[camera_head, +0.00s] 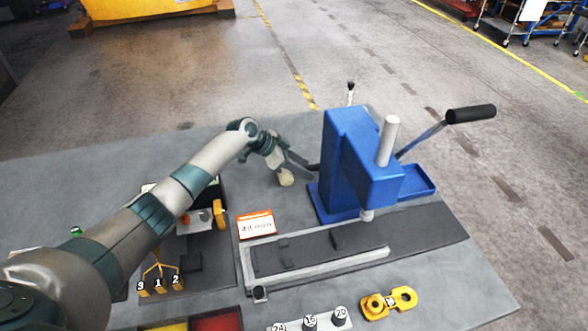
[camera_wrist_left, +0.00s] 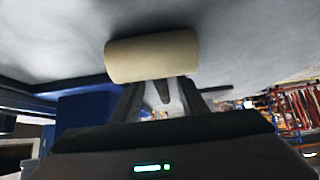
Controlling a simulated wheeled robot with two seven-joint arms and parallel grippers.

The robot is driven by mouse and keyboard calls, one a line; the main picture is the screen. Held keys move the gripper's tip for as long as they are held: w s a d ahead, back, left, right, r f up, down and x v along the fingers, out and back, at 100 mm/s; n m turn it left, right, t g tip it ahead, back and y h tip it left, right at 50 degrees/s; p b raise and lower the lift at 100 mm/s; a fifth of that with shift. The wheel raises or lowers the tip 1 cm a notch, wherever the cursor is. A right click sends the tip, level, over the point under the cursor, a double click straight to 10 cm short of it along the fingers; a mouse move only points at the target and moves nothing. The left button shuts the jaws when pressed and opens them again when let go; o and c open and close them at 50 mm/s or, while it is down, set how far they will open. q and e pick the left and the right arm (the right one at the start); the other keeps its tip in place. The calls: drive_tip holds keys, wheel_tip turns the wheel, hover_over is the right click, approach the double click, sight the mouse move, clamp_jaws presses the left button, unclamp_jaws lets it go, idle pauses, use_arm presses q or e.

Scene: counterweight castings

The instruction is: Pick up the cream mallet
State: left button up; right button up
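The cream mallet's head (camera_head: 286,177) is a short pale cylinder at the back of the grey bench, left of the blue press. It fills the upper middle of the left wrist view (camera_wrist_left: 152,57), lying across just beyond the finger ends. My left gripper (camera_head: 279,163) is right at the mallet, its fingers (camera_wrist_left: 162,94) pointing at the head. The head hides the fingertips, and I cannot tell whether they grip the mallet or only stand beside it. The handle is not clearly visible. My right gripper is not in view.
The blue press (camera_head: 352,165) with its long lever (camera_head: 470,114) stands close right of the gripper. A card (camera_head: 256,224), a grey framed fixture (camera_head: 320,250), numbered weights (camera_head: 310,321) and a yellow part (camera_head: 388,302) lie nearer. The bench's back left is clear.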

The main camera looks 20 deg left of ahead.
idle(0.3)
use_arm(q)
clamp_jaws()
drive_tip(key=shift+w+r, duration=0.1)
drive_tip(key=shift+r, duration=0.1)
drive_tip(key=shift+r+b, duration=0.35)
drive_tip(key=shift+r, duration=0.25)
wheel_tip(320, 180, up, 7)
drive_tip(key=b, duration=0.2)
drive_tip(key=shift+b, duration=0.4)
drive_tip(key=shift+r, duration=0.8)
drive_tip(key=shift+r, duration=0.1)
